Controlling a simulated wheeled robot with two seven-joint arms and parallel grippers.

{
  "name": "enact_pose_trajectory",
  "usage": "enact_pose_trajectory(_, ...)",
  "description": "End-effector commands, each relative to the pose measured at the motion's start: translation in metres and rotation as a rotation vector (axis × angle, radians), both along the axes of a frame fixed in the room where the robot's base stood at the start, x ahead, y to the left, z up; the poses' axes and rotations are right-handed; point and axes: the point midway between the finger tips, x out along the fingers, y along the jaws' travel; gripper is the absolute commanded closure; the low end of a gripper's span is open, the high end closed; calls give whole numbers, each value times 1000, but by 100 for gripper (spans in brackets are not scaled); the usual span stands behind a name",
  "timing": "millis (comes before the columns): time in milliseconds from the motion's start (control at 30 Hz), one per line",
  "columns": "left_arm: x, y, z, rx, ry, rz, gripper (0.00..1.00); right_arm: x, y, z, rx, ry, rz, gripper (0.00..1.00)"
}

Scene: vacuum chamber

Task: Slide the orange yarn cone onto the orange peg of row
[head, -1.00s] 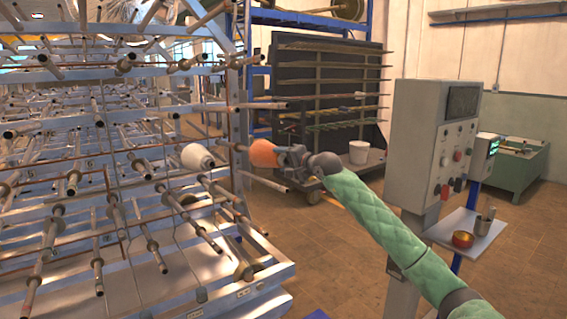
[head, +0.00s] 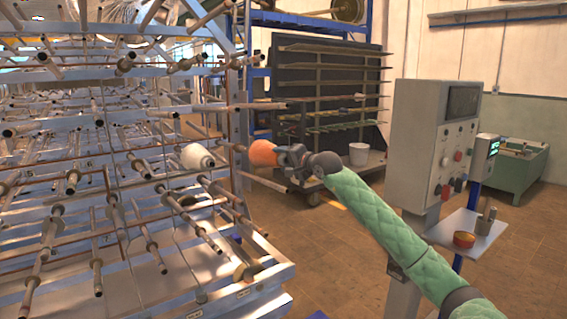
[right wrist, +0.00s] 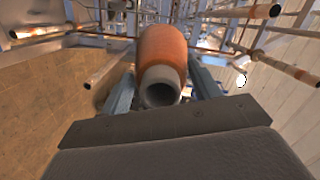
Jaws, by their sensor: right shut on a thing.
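The orange yarn cone (head: 263,153) is held by my right gripper (head: 284,156) at the right side of the peg rack. In the right wrist view the cone (right wrist: 163,50) lies between the two fingers of the gripper (right wrist: 162,88), its grey tube end facing the camera and its body pointing away toward the rack. In the head view a peg (head: 232,146) points at the cone's left end. I cannot tell whether its tip is inside the cone or just short of it, nor which peg is the orange one. My left gripper is not in view.
A white cone (head: 197,156) sits on a nearby peg to the left. Other bare pegs stick out close by, one below the cone (head: 268,183). A grey control cabinet (head: 432,145) and a small shelf (head: 466,232) stand right of my arm. Open floor lies between.

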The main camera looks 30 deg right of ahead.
Motion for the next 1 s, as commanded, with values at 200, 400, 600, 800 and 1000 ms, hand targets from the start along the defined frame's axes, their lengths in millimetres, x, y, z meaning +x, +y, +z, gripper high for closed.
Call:
enact_pose_trajectory(200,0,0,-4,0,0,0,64,0,0,1,0,-2,0,91)
enact_pose_trajectory(400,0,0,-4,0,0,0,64,4,0,0,0,-1,0,91)
enact_pose_trajectory(600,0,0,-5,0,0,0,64,11,0,0,0,-1,-1,91)
enact_pose_trajectory(800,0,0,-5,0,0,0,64,17,1,0,0,-1,-1,91)
enact_pose_trajectory(1000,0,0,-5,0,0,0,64,23,2,-1,0,-1,-1,91)
